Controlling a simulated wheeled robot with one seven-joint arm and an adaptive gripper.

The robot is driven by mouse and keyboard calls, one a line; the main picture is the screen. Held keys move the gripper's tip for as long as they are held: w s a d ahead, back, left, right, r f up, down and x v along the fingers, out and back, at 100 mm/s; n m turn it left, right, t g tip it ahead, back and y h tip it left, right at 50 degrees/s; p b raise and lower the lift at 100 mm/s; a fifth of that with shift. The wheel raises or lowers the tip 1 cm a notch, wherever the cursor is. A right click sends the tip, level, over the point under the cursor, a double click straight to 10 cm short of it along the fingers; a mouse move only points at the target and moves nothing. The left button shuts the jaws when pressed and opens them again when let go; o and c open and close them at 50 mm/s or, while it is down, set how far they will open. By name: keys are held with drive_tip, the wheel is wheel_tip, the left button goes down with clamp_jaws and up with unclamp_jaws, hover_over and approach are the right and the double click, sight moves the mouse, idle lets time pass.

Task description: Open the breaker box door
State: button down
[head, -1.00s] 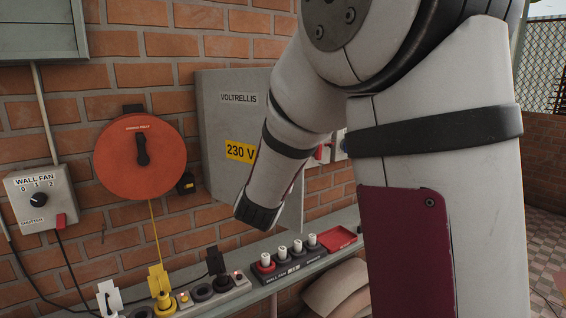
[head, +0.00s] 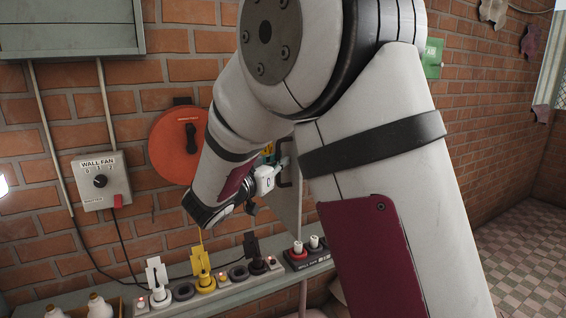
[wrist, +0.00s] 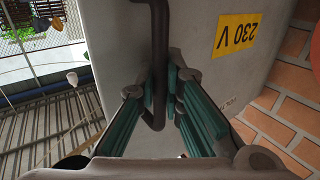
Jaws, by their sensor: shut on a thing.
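The breaker box is the grey metal box with a yellow "230 V" label (wrist: 236,36). In the head view my arm hides most of it. A grey panel of its door (head: 289,215) shows beside the arm, seen at a steep slant. A dark bar handle (wrist: 158,60) stands on the grey metal. My gripper (wrist: 157,92) has its green-padded fingers on both sides of this handle and is shut on it. In the head view my gripper (head: 268,178) is at the handle, partly covered by my arm. I cannot tell how far the door stands ajar.
A shelf with plugs and sockets (head: 205,283) runs below the box. A red cable reel (head: 176,145) and a wall fan switch (head: 101,181) are on the brick wall to the left. Tiled floor (head: 520,250) is open at the right.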

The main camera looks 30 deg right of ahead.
drive_tip(key=shift+s, duration=0.1)
drive_tip(key=c, duration=1.7)
unclamp_jaws()
drive_tip(key=v, duration=1.2)
drive_tip(key=shift+r, duration=0.1)
